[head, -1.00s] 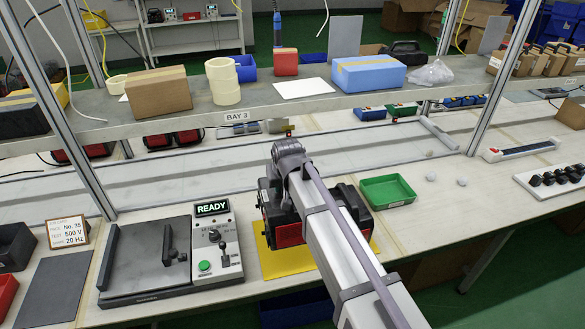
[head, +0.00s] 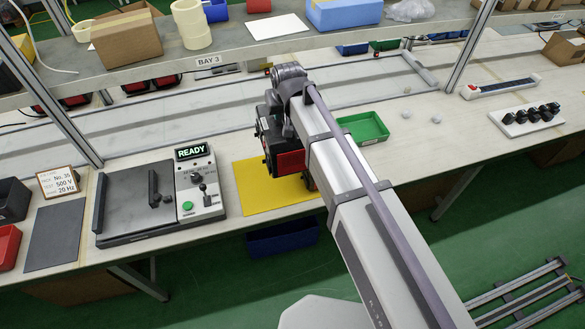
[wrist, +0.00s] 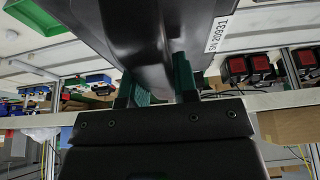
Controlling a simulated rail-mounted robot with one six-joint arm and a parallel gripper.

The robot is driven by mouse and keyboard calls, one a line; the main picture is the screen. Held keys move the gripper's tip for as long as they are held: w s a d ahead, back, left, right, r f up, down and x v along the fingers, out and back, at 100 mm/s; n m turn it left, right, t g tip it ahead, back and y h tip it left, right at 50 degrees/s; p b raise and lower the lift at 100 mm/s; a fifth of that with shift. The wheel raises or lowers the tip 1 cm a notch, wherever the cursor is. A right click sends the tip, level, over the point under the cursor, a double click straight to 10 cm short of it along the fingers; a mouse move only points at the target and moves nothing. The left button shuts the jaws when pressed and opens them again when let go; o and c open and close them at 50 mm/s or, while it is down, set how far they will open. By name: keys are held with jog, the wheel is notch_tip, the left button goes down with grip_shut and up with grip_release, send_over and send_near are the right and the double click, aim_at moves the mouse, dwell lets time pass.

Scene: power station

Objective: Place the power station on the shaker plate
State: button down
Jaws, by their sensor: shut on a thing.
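The power station (head: 291,163) is a dark, bulky unit with a red panel, hanging at the end of my arm above the yellow mat (head: 270,198). In the wrist view its dark casing (wrist: 135,35) with a white serial label fills the upper middle. My gripper (wrist: 162,82) has its two green-padded fingers closed on a part of it. In the head view the fingers are hidden behind my arm and the unit. The shaker plate (head: 122,218) is a flat dark plate with a clamp bar, left of the mat, and it is empty.
A green tray (head: 363,129) lies right of my arm. A loaded shelf (head: 245,50) spans above the bench's back.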

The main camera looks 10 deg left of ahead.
aim_at(286, 139)
notch_tip(286, 139, down, 18)
jog(key=b, duration=1.8)
jog(key=shift+a+f, duration=0.15)
jog(key=shift+f, duration=0.1)
jog(key=shift+r, duration=0.2)
jog(key=shift+f, duration=0.1)
jog(key=c, duration=0.9)
grip_release()
jog(key=p+v, duration=1.1)
jog(key=v, duration=0.1)
jog(key=shift+s, duration=0.2)
